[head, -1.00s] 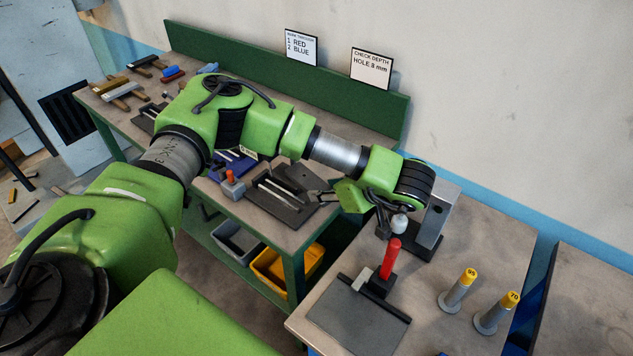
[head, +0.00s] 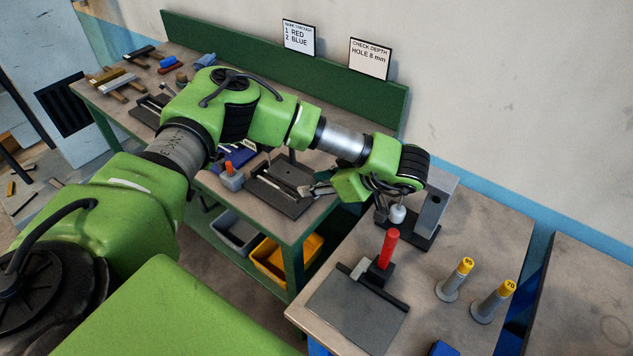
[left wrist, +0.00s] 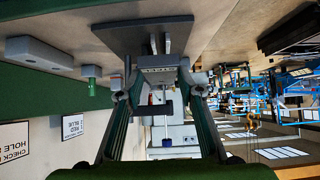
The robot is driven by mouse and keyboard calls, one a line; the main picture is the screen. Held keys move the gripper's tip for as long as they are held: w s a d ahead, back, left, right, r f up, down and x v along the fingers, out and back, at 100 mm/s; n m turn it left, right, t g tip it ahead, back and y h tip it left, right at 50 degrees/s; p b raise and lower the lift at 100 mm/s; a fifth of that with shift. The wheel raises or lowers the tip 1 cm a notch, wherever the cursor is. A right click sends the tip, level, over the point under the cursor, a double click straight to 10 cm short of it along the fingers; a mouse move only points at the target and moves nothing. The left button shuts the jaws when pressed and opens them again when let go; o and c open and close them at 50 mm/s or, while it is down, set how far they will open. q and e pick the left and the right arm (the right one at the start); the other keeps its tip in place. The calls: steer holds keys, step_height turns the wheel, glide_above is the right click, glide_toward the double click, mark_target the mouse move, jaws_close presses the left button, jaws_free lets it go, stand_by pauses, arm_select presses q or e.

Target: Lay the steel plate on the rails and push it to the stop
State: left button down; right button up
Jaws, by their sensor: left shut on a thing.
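My left gripper (head: 320,189) reaches over the right edge of the rail fixture (head: 288,200) on the left bench. In the left wrist view the gripper (left wrist: 154,76) is shut on the steel plate (left wrist: 159,70), a small grey piece gripped at its two sides. Two bright rails (left wrist: 166,43) on the dark base (left wrist: 125,34) lie just beyond the plate, in line with it. I cannot tell whether the plate touches them. In the head view the plate is mostly hidden by the gripper. I cannot make out the stop clearly. My right gripper is not in view.
An orange-knobbed block (head: 231,176) stands left of the fixture. A grey upright stand (head: 435,205) is close to the left wrist. The right table holds a red-handled fixture (head: 388,249) and two yellow-topped pegs (head: 455,281). A yellow bin (head: 287,262) sits below the bench.

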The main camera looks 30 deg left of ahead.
arm_select(q)
steer(key=shift+w+a+f+b, duration=0.1)
steer(key=shift+a+f+b, duration=0.45)
steer(key=shift+f, duration=0.25)
steer(key=shift+a+f+b, duration=0.3)
steer(key=shift+f+b, duration=0.3)
steer(key=shift+f, duration=0.15)
steer(key=shift+f+b, duration=0.35)
steer(key=shift+f, duration=0.05)
steer(key=shift+s+d+f, duration=0.15)
steer(key=shift+s+d, duration=0.05)
steer(key=shift+s+f, duration=0.1)
steer(key=shift+f, duration=0.2)
steer(key=c, duration=1.5)
jaws_free()
steer(key=shift+o, duration=0.9)
steer(key=shift+w+a, duration=0.1)
steer(key=shift+w, duration=0.1)
